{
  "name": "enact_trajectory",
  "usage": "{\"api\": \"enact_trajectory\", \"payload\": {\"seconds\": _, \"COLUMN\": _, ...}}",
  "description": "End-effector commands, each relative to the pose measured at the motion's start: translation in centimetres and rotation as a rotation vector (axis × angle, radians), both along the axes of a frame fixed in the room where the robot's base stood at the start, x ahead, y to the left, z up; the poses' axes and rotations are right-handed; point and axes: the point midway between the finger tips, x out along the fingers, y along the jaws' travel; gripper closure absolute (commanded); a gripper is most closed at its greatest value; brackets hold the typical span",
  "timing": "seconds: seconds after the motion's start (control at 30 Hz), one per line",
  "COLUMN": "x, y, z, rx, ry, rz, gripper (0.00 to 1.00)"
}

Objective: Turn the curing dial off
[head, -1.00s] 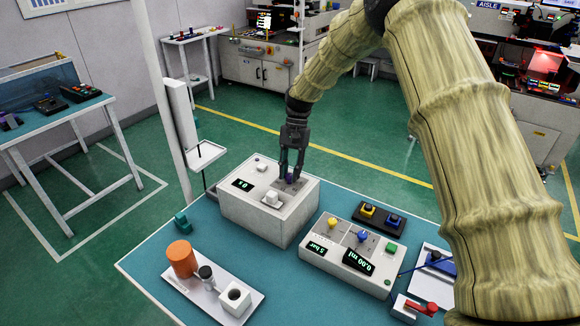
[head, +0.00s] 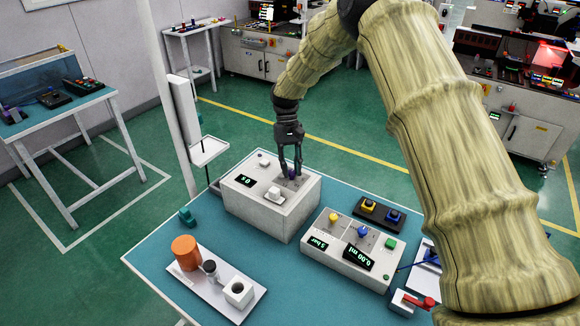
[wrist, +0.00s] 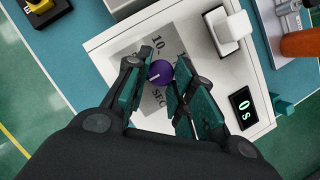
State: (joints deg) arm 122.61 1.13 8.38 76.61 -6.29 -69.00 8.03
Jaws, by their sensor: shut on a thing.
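The curing dial is a small purple knob (wrist: 160,73) with a white mark, on a grey scale plate marked 10 and SEC. The plate is on top of a white box (head: 262,215). My gripper (head: 291,174) reaches down onto the box top in the head view. In the wrist view its green-padded fingers (wrist: 158,82) are shut around the knob, one on each side. The box's display (wrist: 243,109) reads 0 s. In the head view the knob is mostly hidden by the fingers.
A white square block (wrist: 230,30) stands on the box beside the dial. A control unit (head: 348,252) with coloured knobs sits to the right on the teal table (head: 165,235). A tray (head: 222,296) with an orange cylinder (head: 186,253) is at the front left.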

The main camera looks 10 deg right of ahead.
Motion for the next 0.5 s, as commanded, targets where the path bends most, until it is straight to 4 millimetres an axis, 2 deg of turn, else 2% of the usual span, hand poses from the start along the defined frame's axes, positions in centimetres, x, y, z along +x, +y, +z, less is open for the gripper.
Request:
{"api": "enact_trajectory", "payload": {"seconds": 0.37, "x": 0.08, "y": -0.05, "z": 0.27, "rx": -0.001, "ry": -0.002, "rz": 0.003, "gripper": 1.00}}
{"api": "enact_trajectory", "payload": {"seconds": 0.4, "x": 0.09, "y": -0.06, "z": 0.27, "rx": -0.001, "ry": -0.002, "rz": 0.003, "gripper": 0.68}}
{"api": "enact_trajectory", "payload": {"seconds": 0.5, "x": 0.06, "y": -0.05, "z": 0.20, "rx": -0.001, "ry": -0.001, "rz": 0.003, "gripper": 0.52}}
